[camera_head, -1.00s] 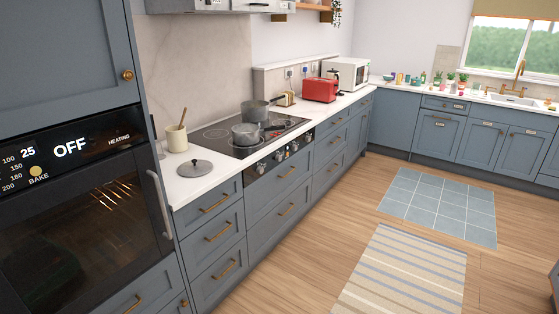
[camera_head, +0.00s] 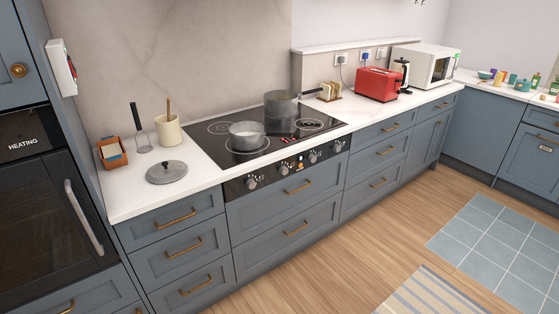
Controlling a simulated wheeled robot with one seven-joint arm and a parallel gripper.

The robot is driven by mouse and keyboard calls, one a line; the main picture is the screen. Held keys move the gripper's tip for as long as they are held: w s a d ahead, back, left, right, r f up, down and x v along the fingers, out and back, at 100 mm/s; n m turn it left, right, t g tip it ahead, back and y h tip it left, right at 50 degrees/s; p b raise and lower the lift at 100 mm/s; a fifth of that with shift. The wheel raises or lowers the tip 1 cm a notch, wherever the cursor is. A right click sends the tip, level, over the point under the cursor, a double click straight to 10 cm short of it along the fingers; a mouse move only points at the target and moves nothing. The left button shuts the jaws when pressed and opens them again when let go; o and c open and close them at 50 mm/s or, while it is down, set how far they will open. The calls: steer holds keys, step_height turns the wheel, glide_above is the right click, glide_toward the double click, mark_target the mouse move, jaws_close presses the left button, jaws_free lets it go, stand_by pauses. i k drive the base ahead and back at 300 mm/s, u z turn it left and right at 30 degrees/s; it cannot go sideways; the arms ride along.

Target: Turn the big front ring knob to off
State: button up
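The black cooktop (camera_head: 215,149) is set in the white counter, left of the picture's middle. Its front panel (camera_head: 268,180) carries a row of several silver knobs, including a left-end knob (camera_head: 251,183), one near the middle (camera_head: 284,169) and one toward the right end (camera_head: 338,146). Which one is the big front ring knob, and where each points, is too small to tell. A pot (camera_head: 246,136) stands on the front left ring, and a saucepan (camera_head: 281,103) stands toward the back. Small red marks show on the glass near the front edge. My gripper is not in view.
A grey lid (camera_head: 166,172), a utensil crock (camera_head: 169,131) and a wooden box (camera_head: 112,153) stand on the counter left of the cooktop. A red toaster (camera_head: 383,83) and white microwave (camera_head: 425,65) stand right. The wooden floor before the drawers is clear; rugs lie farther right.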

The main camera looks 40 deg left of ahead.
mark_target(283, 170)
steer(key=u, duration=0.45)
steer(key=i, duration=1.35)
steer(key=u, duration=1.85)
steer(key=i, duration=1)
steer(key=u, duration=0.95)
